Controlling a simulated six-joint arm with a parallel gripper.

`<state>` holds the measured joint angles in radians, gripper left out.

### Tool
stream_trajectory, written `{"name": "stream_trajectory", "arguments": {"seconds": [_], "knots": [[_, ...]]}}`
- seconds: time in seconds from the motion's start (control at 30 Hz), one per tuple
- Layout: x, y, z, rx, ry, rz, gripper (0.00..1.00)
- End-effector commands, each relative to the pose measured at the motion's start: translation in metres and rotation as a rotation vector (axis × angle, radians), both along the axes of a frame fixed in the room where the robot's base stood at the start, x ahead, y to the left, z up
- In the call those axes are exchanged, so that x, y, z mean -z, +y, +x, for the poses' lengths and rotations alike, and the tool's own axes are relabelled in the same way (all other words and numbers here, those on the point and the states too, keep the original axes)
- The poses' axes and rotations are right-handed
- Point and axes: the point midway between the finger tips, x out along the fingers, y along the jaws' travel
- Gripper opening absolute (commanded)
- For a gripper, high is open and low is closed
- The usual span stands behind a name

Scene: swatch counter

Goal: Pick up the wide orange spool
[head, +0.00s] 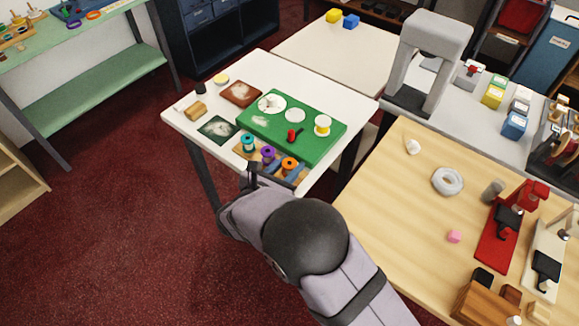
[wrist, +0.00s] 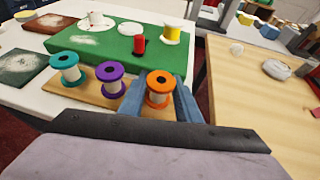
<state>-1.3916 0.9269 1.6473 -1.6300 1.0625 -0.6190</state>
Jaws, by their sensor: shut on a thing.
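The wide orange spool (wrist: 160,81) has orange flanges and a pale core, and it also shows in the head view (head: 289,163). My gripper (wrist: 159,100) is shut on it, with one blue finger on its left and one on its right. The spool is upright; whether its base touches the wooden board (wrist: 88,94) under it is hidden. A purple spool (wrist: 110,78) and a teal spool (wrist: 66,68) stand on the board to the left, the purple one close to the left finger.
A green board (head: 318,151) behind the spools bears a red spool (head: 292,135), a yellow spool (head: 322,126) and white discs. A dark swatch (head: 217,129) lies to the left. A wooden table (head: 410,205) stands to the right.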

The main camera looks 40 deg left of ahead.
Motion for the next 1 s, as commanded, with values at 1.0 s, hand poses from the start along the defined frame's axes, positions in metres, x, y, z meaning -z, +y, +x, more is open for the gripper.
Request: {"name": "stream_trajectory", "arguments": {"seconds": [1.0], "knots": [[-0.094, -0.002, 0.003, 0.005, 0.000, -0.001, 0.09]]}}
